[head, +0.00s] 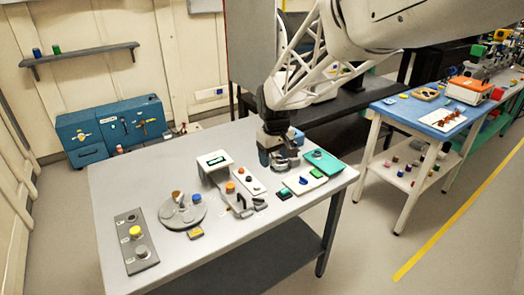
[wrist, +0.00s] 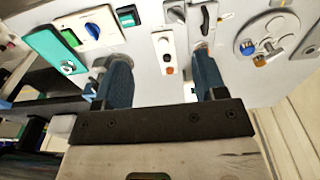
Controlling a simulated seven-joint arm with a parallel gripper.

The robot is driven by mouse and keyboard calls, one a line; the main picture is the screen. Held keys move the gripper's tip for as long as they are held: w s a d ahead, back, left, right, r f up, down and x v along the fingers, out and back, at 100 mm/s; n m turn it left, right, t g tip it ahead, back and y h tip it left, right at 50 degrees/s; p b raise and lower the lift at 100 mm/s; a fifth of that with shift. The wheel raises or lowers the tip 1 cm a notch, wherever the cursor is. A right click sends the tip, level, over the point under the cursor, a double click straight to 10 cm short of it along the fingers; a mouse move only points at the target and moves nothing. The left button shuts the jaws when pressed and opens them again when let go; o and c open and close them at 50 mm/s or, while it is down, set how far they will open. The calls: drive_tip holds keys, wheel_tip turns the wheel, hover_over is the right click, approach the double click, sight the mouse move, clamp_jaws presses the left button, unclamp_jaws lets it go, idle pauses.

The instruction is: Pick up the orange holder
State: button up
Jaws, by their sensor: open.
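A small orange-topped holder (head: 231,187) stands upright on the grey table, just in front of the white reader box (head: 213,162). In the wrist view an orange piece (wrist: 204,46) shows behind the right finger and is partly hidden; it appears to be the same holder, but I cannot be sure. Another orange-brown piece (head: 177,196) sits on the round grey disc (head: 183,217) beside a blue one (head: 197,198). My gripper (head: 281,160) is above the table's back right part, right of the orange holder and apart from it. In the wrist view its blue fingers (wrist: 163,82) are spread and empty.
A white button panel (head: 249,180) and a panel with green and blue controls (head: 304,181) lie near my gripper, with a teal tray (head: 324,162) at right. A grey plate with a yellow knob (head: 136,240) is at left. The table's front right is clear.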

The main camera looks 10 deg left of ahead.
sight(231, 186)
drive_tip(key=w+a+f+n, duration=0.1)
drive_tip(key=a+f, duration=0.2)
drive_tip(key=a, duration=0.2)
drive_tip(key=w+a+f+n, duration=0.1)
drive_tip(key=w+a+f, duration=0.1)
drive_tip(key=a+f, duration=0.2)
drive_tip(key=w+a+f+n, duration=0.1)
drive_tip(key=w+a+f, duration=0.1)
drive_tip(key=a+f, duration=0.2)
drive_tip(key=shift+a+g, duration=0.3)
drive_tip(key=shift+a, duration=1.4)
drive_tip(key=shift+f, duration=1.25)
drive_tip(key=shift+f, duration=0.1)
drive_tip(key=shift+f, duration=2.55)
drive_tip(key=shift+c, duration=0.3)
drive_tip(key=c, duration=1)
